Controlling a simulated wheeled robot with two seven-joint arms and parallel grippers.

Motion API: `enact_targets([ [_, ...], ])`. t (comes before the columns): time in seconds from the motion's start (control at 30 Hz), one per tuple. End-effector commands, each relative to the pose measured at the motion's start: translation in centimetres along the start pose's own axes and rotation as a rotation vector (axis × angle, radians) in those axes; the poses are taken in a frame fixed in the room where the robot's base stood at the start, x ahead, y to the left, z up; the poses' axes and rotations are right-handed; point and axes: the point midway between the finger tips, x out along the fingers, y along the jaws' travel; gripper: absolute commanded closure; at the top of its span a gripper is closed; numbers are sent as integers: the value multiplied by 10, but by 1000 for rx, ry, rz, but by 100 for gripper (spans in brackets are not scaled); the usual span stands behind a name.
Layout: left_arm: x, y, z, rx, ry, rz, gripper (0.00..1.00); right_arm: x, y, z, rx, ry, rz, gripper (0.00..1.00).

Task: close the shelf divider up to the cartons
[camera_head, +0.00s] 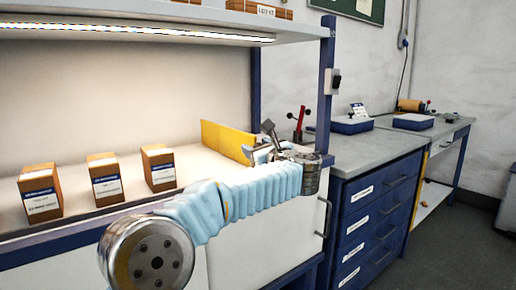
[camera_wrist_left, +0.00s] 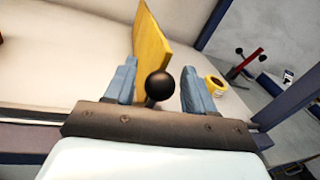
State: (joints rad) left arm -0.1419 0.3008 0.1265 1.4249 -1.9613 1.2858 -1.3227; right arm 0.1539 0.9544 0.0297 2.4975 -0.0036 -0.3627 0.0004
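Three brown cartons with white and blue labels stand in a row on the shelf at left: the left carton (camera_head: 40,204), the middle carton (camera_head: 107,190) and the right carton (camera_head: 159,177). The yellow shelf divider (camera_head: 226,140) stands upright to their right, with a clear gap between. My left gripper (camera_head: 265,148) is at the divider's near end. In the left wrist view, the divider (camera_wrist_left: 150,45) rises beyond a black ball knob (camera_wrist_left: 159,86). The knob is between my open left fingers, with space on both sides. My right gripper is not in view.
A blue shelf post (camera_head: 325,85) stands right of my left gripper. A yellow ring-shaped thing (camera_wrist_left: 214,84) shows beside the right finger. An upper shelf (camera_head: 150,22) with a light strip hangs above. The shelf surface between divider and cartons is bare.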

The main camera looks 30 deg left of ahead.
Motion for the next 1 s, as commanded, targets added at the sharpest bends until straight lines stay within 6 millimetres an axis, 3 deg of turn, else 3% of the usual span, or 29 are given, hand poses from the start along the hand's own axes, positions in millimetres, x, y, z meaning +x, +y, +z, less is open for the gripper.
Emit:
enact_targets([
  [0.03, 0, 0, 0, 0, 0, 0, 54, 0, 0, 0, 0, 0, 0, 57],
  [0.33, 0, 0, 0, 0, 0, 0, 100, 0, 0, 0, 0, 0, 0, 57],
  [0.63, -2, 10, 0, 0, -1, 0, 100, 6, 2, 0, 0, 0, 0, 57],
  [1.0, -22, 108, 19, -4, -3, 3, 100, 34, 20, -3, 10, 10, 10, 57],
])
